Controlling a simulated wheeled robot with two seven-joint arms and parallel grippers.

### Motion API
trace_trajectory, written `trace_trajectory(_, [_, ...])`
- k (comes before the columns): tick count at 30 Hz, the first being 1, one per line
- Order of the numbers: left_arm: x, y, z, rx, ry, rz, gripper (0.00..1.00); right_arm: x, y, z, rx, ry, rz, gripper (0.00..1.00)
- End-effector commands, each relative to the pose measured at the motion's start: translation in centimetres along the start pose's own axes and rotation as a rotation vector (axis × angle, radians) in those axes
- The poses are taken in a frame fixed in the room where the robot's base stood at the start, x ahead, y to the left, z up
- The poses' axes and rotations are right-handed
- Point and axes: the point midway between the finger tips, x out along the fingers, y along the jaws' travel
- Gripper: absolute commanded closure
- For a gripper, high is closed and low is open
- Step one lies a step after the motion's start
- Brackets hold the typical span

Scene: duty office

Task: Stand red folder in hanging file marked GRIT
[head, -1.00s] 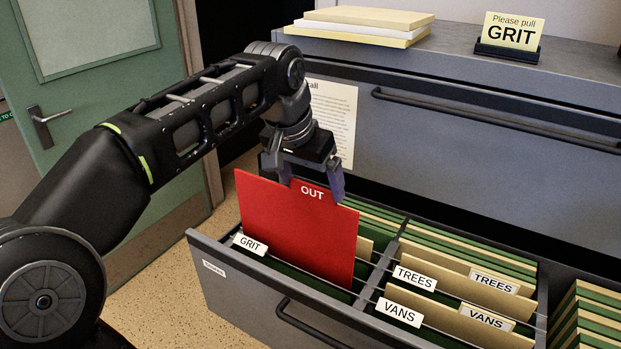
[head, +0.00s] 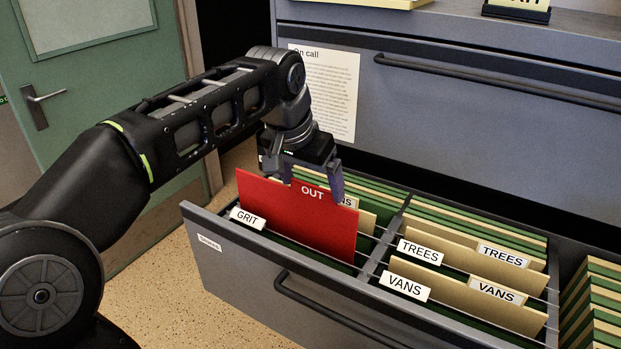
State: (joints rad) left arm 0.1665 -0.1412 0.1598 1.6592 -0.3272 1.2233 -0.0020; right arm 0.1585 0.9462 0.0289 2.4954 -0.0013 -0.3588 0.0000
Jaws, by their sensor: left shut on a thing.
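The red folder (head: 297,220), marked OUT, is upright in the left part of the open drawer (head: 235,262). Its lower part is hidden inside, behind the tab marked GRIT (head: 247,219). My left gripper (head: 311,180) is shut on the folder's top edge, above the drawer's hanging files. A file tab partly shows behind the folder, its word mostly covered. Whether the folder's bottom edge rests on the file's floor is hidden. My right gripper is not in view.
Tabs marked TREES (head: 420,252) and VANS (head: 404,287) stand right of the drawer's divider. The closed upper drawer has a long handle (head: 490,80). An On call sheet (head: 325,95) hangs on the cabinet front. A green door (head: 80,120) stands at left.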

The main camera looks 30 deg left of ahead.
Motion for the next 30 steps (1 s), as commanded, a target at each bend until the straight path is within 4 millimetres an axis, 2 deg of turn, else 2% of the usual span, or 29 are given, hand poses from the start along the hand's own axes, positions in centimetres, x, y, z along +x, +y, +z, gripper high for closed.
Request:
trace_trajectory(1, [0.7,0.0,0.3,0.000,0.001,0.000,0.72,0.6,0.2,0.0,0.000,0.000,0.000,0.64])
trace_trajectory(18, [4.7,0.0,1.9,0.000,0.000,0.000,0.72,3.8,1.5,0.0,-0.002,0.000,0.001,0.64])
trace_trajectory(30, [6.8,0.0,2.8,0.000,0.000,0.000,0.72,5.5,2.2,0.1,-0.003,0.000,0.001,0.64])
